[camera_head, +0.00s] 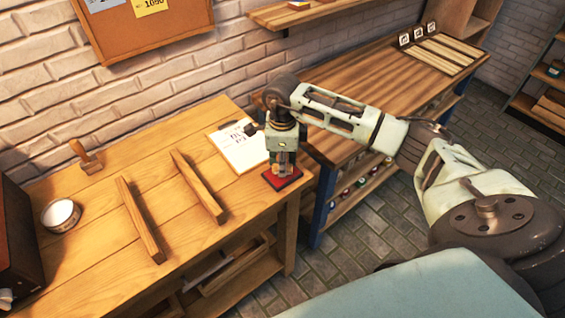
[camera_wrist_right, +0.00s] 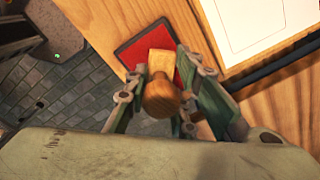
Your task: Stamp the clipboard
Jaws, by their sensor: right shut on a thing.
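My right gripper (camera_head: 283,163) is over the red ink pad (camera_head: 283,180) at the right front corner of the wooden table. In the right wrist view the gripper (camera_wrist_right: 168,84) is shut on a wooden stamp (camera_wrist_right: 160,97) with a round knob handle. The stamp's block is over the red pad (camera_wrist_right: 134,50); I cannot tell whether it touches. The clipboard (camera_head: 236,150) with a white printed sheet lies just behind and left of the pad. A part of it also shows in the right wrist view (camera_wrist_right: 262,22). My left gripper is not in view.
Two wooden bars (camera_head: 140,220) lie on the table (camera_head: 100,205) left of the clipboard. A white round bowl (camera_head: 61,215) and a wooden-handled brush (camera_head: 86,157) are further left. A second workbench (camera_head: 365,85) stands at the right behind my arm.

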